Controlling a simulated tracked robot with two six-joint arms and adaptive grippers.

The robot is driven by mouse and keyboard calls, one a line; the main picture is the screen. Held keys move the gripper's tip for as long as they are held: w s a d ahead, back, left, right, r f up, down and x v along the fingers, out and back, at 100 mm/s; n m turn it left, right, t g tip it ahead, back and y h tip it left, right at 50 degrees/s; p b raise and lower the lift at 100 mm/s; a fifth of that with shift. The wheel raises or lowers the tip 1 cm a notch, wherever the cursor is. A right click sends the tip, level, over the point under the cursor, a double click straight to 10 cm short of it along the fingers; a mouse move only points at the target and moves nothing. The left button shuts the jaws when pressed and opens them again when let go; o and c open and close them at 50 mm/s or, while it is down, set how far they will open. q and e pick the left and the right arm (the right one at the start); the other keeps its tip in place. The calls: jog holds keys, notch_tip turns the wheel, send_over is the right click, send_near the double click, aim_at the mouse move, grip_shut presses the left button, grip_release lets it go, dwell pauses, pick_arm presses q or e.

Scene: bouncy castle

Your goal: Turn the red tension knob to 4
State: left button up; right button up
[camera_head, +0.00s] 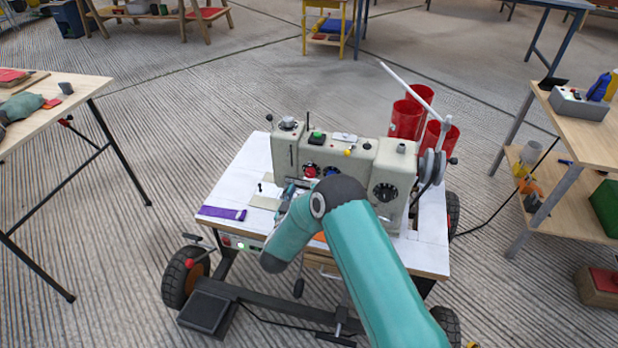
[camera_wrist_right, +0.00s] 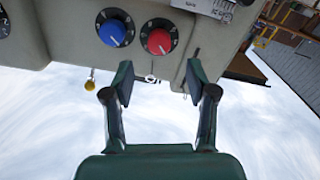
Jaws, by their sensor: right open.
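The red tension knob (camera_head: 310,171) is on the front face of a beige sewing machine (camera_head: 362,160), left of a blue knob (camera_head: 331,171). In the right wrist view the red knob (camera_wrist_right: 158,41) sits on a dark numbered dial beside the blue knob (camera_wrist_right: 113,30). My right gripper (camera_wrist_right: 158,84) is open and empty; its fingers are apart below the red knob in that view, not touching it. In the head view my right gripper (camera_head: 287,193) is low in front of the machine, partly hidden by my teal arm. The red knob's setting is too small to read. My left gripper is out of view.
The machine stands on a wheeled white-topped table (camera_head: 240,180) with a purple strip (camera_head: 222,213) at its left. Red cylinders (camera_head: 407,118) and a handwheel (camera_head: 432,165) are at its right end. A yellow-tipped lever (camera_wrist_right: 89,84) is near my gripper. Side tables stand left and right.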

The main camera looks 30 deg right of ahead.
aim_at(308, 174)
jog(key=x, duration=0.6)
jog(key=shift+w+d, duration=0.2)
jog(key=shift+d, duration=0.05)
grip_shut()
jog(key=shift+b, duration=0.45)
